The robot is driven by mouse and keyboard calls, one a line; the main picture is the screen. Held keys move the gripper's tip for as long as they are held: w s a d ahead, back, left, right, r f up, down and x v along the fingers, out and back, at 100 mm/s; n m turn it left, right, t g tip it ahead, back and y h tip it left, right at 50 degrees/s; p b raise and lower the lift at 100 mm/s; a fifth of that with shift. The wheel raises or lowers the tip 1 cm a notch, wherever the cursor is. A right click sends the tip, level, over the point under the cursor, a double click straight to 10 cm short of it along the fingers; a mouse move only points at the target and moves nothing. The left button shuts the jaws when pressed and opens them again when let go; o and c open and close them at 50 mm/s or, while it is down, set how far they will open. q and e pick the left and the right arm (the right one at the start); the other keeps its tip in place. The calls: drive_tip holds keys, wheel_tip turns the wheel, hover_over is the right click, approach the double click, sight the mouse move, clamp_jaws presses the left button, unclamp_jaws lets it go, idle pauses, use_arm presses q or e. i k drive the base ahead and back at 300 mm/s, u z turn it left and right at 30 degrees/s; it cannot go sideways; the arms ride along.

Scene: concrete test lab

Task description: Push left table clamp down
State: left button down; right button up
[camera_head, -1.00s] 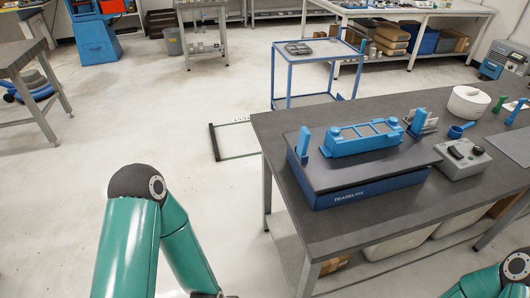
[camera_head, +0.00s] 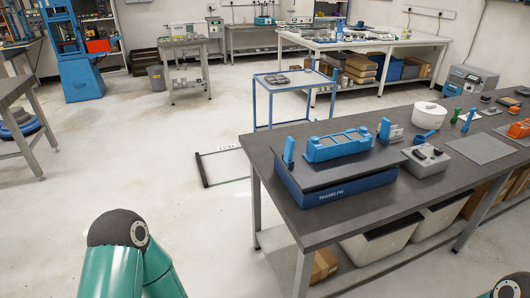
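The left table clamp (camera_head: 289,150) is a blue lever standing upright at the left end of the dark blue TEAMELFIX base (camera_head: 345,190). A similar blue clamp (camera_head: 385,129) stands upright at the right end. Between them a long blue fixture (camera_head: 338,146) with shallow compartments lies on the base's dark top plate. Neither of my grippers shows. A green link of my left arm is at the bottom left, well apart from the clamp. Only a sliver of my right arm shows at the bottom right corner.
The base stands on a dark workbench (camera_head: 300,217). A grey control box (camera_head: 425,161), a white round pot (camera_head: 429,115) and a grey mat (camera_head: 478,148) lie to its right. A blue cart frame (camera_head: 255,106) stands behind. Floor to the left of the bench is mostly clear.

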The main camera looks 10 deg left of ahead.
sight(288, 153)
drive_tip(key=z, duration=0.1)
drive_tip(key=i, duration=0.95)
drive_tip(key=u, duration=0.05)
